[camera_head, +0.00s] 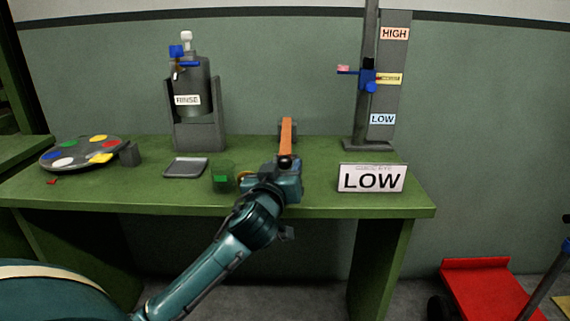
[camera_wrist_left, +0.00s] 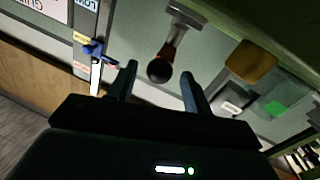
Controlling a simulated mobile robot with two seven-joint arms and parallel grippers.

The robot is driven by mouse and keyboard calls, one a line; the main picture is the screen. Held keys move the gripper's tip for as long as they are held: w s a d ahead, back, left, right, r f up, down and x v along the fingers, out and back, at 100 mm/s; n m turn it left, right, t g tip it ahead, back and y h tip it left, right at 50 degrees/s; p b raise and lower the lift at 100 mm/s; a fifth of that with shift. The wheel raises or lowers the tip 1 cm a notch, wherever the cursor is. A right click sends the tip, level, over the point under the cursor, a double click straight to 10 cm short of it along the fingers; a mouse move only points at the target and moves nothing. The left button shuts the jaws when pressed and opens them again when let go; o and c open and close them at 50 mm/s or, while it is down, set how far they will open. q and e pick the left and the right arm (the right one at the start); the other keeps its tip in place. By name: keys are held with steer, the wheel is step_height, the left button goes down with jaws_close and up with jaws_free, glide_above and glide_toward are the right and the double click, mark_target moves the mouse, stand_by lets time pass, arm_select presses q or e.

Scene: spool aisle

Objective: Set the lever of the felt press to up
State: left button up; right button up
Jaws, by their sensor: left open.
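The lever (camera_head: 287,135) is an orange bar on a small grey mount at the back of the green table, and I take it to be the felt press lever. It runs from the mount toward me and ends in a dark round knob (camera_head: 285,158). The left wrist view shows the lever (camera_wrist_left: 174,42) with its knob (camera_wrist_left: 160,70) between the fingers. My left gripper (camera_head: 284,167) is open at the knob; its fingers (camera_wrist_left: 158,74) stand apart on both sides. I cannot tell whether they touch it. My gripper hides part of the lever's near end. My right gripper is out of view.
Right of the lever are a LOW sign (camera_head: 371,178) and a HIGH-LOW column (camera_head: 391,70). A red cart (camera_head: 485,290) is at right.

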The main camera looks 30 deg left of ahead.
arm_select(q)
steer(key=shift+x, duration=1.4)
steer(key=shift+c, duration=0.2)
steer(key=shift+d, duration=0.1)
jaws_close()
